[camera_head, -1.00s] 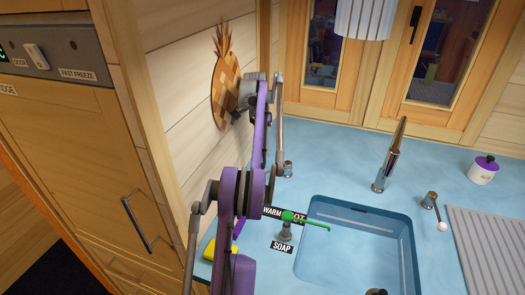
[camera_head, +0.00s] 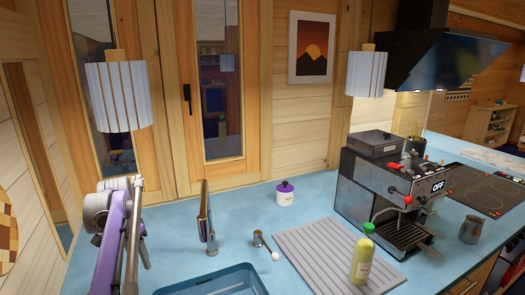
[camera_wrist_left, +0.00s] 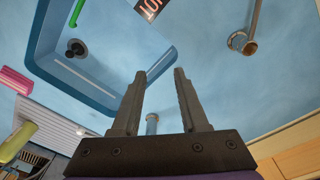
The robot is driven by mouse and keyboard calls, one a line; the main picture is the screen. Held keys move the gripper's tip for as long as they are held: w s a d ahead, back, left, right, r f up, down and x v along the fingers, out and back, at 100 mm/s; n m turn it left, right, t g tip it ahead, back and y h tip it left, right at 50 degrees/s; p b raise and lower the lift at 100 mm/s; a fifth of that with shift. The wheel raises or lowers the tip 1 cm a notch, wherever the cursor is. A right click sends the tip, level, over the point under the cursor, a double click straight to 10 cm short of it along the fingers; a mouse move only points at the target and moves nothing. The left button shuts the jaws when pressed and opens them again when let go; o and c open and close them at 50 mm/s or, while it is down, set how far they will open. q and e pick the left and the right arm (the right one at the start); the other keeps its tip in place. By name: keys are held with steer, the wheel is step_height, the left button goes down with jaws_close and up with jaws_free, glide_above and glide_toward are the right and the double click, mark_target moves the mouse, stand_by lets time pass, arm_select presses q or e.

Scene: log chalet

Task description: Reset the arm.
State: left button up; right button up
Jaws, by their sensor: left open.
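My left arm, purple and grey, rises at the left of the head view. In the wrist view its left gripper (camera_wrist_left: 158,88) shows two dark fingers, spread apart with nothing between them. The fingers point over the blue counter beside the sink (camera_wrist_left: 95,82). A small metal post (camera_wrist_left: 152,122) shows behind the gap between the fingers. My right gripper is in neither view.
The sink (camera_head: 215,280) lies front centre with a tall faucet (camera_head: 206,220) behind it. To the right are a purple-lidded jar (camera_head: 285,194), a grey draining mat (camera_head: 320,245), a green-capped bottle (camera_head: 361,262) and a coffee machine (camera_head: 375,190). Lampshades (camera_head: 118,95) hang above.

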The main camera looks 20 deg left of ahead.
arm_select(q)
steer(key=s+d+f+t+y, duration=0.1)
steer(key=s+d+f+t, duration=0.15)
steer(key=d, duration=1.15)
steer(key=s+d+f+t, duration=0.1)
steer(key=s+d+f, duration=0.2)
steer(key=d, duration=1.2)
steer(key=shift+m+t+h, duration=0.3)
steer(key=shift+m+t, duration=0.2)
steer(key=shift+t, duration=0.25)
steer(key=s+d+f, duration=0.4)
steer(key=d+f, duration=0.1)
steer(key=s+d+f, duration=0.2)
steer(key=s+d, duration=0.1)
steer(key=shift+d+f, duration=0.15)
steer(key=shift+f, duration=0.05)
steer(key=shift+s, duration=0.1)
